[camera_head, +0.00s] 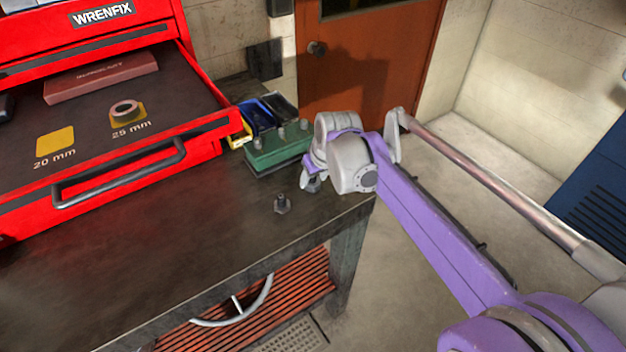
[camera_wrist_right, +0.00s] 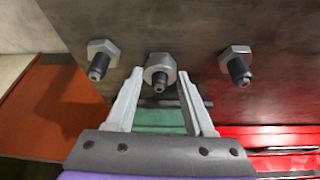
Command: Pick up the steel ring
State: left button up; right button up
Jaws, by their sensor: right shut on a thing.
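In the right wrist view my right gripper (camera_wrist_right: 161,80) has its fingertips on either side of the middle one of three grey hex-based studs. A rounded grey collar, which looks like the steel ring (camera_wrist_right: 157,75), sits around this stud between the tips. The gripper is shut on it, and the stud still stands in the ring. In the head view the right gripper (camera_head: 312,176) is low over the bench's right corner, and the arm hides the ring. My left gripper is not in view.
Bare studs (camera_wrist_right: 102,59) and (camera_wrist_right: 239,66) flank the middle one. A green block (camera_head: 278,150) with bolts and small bins (camera_head: 262,115) stand close behind. The red drawer (camera_head: 120,185) holds a pinkish ring (camera_head: 126,107) on the 25 mm pad.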

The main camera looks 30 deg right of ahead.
notch_tip(320, 180, up, 15)
jog(key=p, duration=0.5)
dwell(0.5)
